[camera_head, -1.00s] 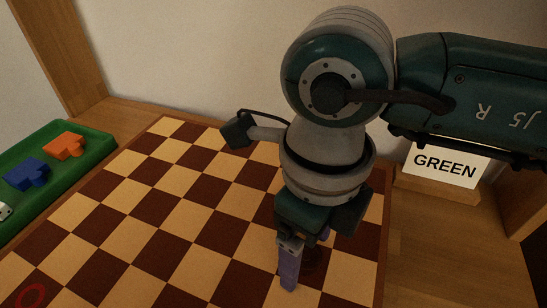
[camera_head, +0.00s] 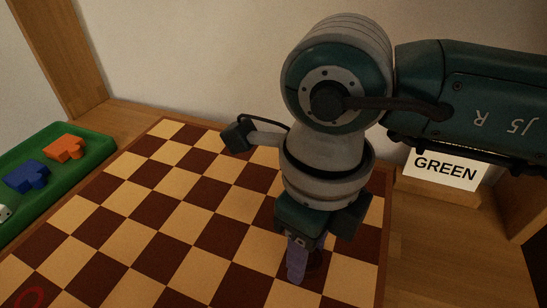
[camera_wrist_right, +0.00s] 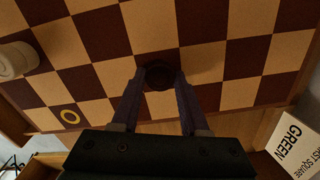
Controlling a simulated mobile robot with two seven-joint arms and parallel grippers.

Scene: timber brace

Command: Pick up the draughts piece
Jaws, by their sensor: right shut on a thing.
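The draughts piece is a dark brown disc, seen between my right fingertips in the right wrist view (camera_wrist_right: 158,76). In the head view it shows partly (camera_head: 317,262) behind the near finger, against a dark square. My right gripper (camera_head: 305,266) points down over the right part of the chequered board (camera_head: 185,216), with its purple-grey fingers shut on the piece; they also show in the right wrist view (camera_wrist_right: 158,88). I cannot tell whether the piece touches the board. My left gripper is not in view.
A green tray (camera_head: 92,165) at the left holds an orange piece (camera_head: 65,147), a blue piece (camera_head: 27,175) and a die. A red ring (camera_head: 30,298) marks a near square. A "GREEN" card (camera_head: 443,168) stands right of the board. A pale round object (camera_wrist_right: 17,60) shows in the wrist view.

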